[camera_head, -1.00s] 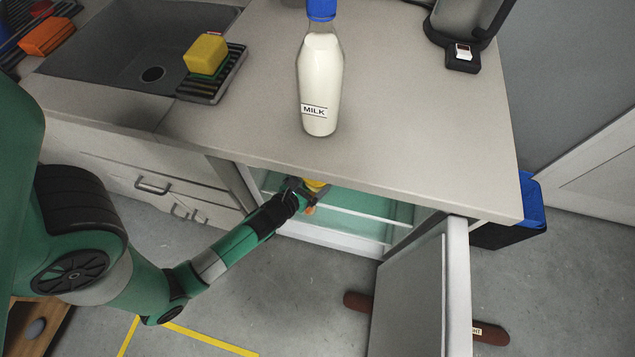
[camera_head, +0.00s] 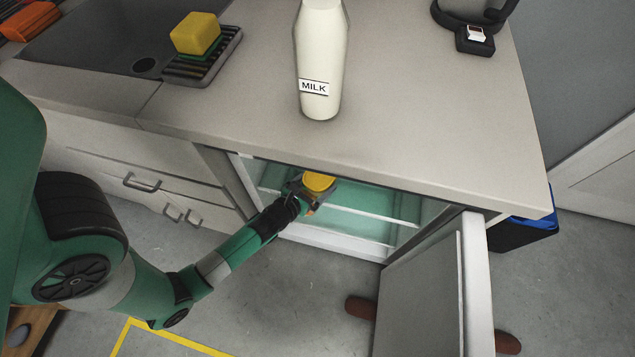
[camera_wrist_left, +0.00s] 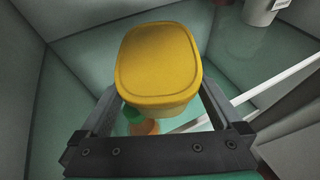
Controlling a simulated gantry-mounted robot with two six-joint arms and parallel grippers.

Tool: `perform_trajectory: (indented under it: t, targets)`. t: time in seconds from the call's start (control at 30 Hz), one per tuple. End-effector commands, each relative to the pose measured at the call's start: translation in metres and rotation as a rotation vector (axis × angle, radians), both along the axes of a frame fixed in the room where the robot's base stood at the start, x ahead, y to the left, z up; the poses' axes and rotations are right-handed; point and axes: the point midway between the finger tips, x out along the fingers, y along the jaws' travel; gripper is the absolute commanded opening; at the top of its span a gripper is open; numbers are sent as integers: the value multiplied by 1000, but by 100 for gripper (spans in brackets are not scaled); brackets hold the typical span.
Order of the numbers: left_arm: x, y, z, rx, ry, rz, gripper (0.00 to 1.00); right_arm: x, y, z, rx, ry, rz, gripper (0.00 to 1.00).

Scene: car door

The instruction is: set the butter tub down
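In the left wrist view the tub (camera_wrist_left: 158,62) sits between the two fingers of my left gripper (camera_wrist_left: 160,104), one on each side, and appears held. In the head view my left gripper (camera_head: 306,190) reaches in from the left. The tub's underside is hidden, so I cannot tell whether it touches a shelf. My right gripper is not in view.
The fridge door (camera_head: 432,295) stands open at the right. A shelf edge (camera_head: 375,213) crosses the fridge. A green and orange item (camera_wrist_left: 140,122) lies below the tub. A white container (camera_wrist_left: 262,10) stands at the wrist view's top right. A milk bottle (camera_head: 321,60) stands on the counter.

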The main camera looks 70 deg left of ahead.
Motion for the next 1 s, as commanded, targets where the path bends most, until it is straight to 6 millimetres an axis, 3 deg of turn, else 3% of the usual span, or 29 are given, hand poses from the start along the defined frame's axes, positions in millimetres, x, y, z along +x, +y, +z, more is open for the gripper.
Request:
perform_trajectory:
  t: [0.3,0.7,1.0]
  targets:
    - [-5,-4,4,2,0,-2,100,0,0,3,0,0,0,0]
    - [-72,-49,36,2,3,-6,100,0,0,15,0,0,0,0]
    - [-92,-62,47,2,-2,0,100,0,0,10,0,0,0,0]
